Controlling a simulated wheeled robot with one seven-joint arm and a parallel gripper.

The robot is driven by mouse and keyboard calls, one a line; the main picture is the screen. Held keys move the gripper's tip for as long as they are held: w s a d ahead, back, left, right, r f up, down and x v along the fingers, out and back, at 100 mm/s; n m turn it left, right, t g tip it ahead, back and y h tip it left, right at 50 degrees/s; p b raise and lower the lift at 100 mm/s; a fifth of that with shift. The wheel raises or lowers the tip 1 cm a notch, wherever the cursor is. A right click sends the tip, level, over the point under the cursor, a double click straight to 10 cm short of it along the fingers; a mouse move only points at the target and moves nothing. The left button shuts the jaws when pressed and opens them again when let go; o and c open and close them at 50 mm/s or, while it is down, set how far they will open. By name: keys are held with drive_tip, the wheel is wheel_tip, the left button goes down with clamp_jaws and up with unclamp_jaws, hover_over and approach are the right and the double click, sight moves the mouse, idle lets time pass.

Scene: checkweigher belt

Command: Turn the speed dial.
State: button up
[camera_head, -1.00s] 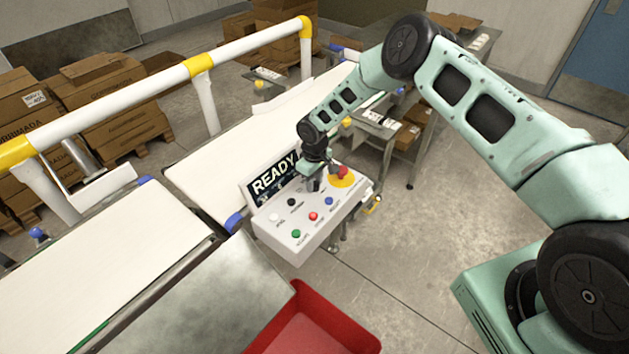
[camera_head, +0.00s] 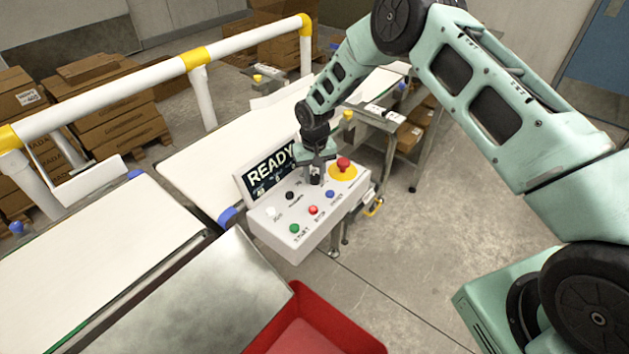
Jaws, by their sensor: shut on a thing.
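The white control panel (camera_head: 322,222) stands beside the belt with its screen (camera_head: 270,174) reading READY. My gripper (camera_head: 315,181) points down onto the upper part of the panel, left of the red mushroom button (camera_head: 344,164) on its yellow base. It is shut on a dark knob there, which I take for the speed dial; the fingers hide most of it, and its angle cannot be read. A separate small black knob (camera_head: 290,195) sits to the left of the gripper, uncovered.
White (camera_head: 271,211), green (camera_head: 294,228), red (camera_head: 313,210) and blue (camera_head: 330,194) buttons lie close to the gripper. A yellow and white guard rail (camera_head: 120,93) runs behind the belt (camera_head: 195,168). A red bin (camera_head: 318,318) stands in front.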

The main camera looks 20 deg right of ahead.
sight(314, 177)
drive_tip(key=shift+m+b, duration=0.9)
drive_tip(key=shift+m, duration=0.3)
drive_tip(key=o, duration=1)
wheel_tip(314, 177, up, 18)
drive_tip(key=b, duration=0.4)
drive_tip(key=shift+f+b, duration=0.25)
drive_tip(key=shift+b, duration=0.1)
drive_tip(key=shift+s, duration=0.1)
